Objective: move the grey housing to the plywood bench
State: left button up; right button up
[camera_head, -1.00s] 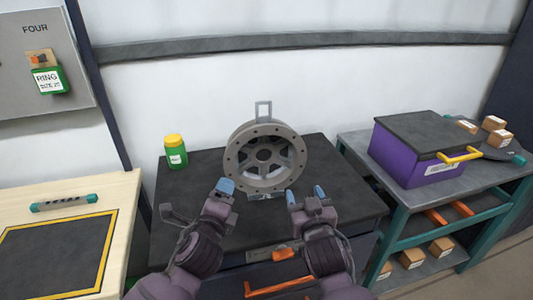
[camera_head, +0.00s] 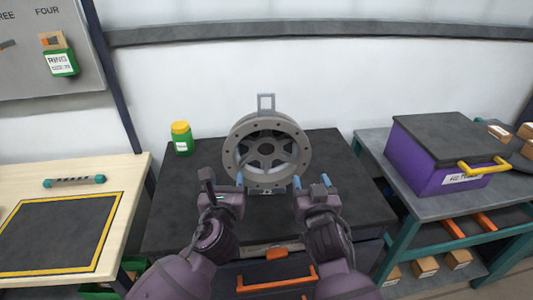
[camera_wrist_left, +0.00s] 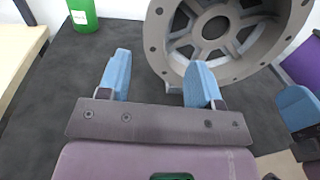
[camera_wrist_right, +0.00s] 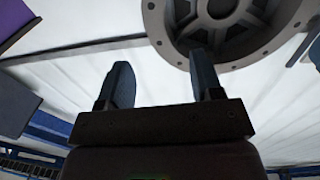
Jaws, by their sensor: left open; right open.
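The grey housing (camera_head: 234,160) is a round ring with spokes, a bolted rim and a loop on top. It stands upright on the dark-topped cabinet (camera_head: 180,220) in the head view. My left gripper (camera_head: 224,184) is open and empty, just in front of its lower left side. My right gripper (camera_head: 312,184) is open and empty, in front and to its lower right. The housing also shows beyond the fingers in the left wrist view (camera_wrist_left: 170,50) and the right wrist view (camera_wrist_right: 165,45). The plywood bench (camera_head: 125,172) is at the left, with a yellow-bordered dark mat.
A green jar with a yellow lid (camera_head: 181,139) stands left of the housing. A teal-ended tool (camera_head: 74,181) lies on the bench behind the mat (camera_head: 50,235). A purple box (camera_head: 425,165) with a yellow handle sits on the right-hand table (camera_head: 372,146). The mat is empty.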

aim_at(230, 158)
pick_arm(q)
jog(key=w, duration=1.1)
jog(key=shift+a, duration=0.1)
pick_arm(e)
jog(key=w, duration=0.7)
jog(key=w+a, duration=0.1)
jog(key=w, duration=0.2)
jog(key=shift+w, duration=0.35)
pick_arm(q)
jog(key=shift+s, duration=0.1)
grip_shut()
pick_arm(e)
grip_shut()
jog(key=shift+d, duration=0.1)
pick_arm(q)
jog(key=shift+r, duration=0.1)
pick_arm(e)
jog(key=shift+r, duration=0.1)
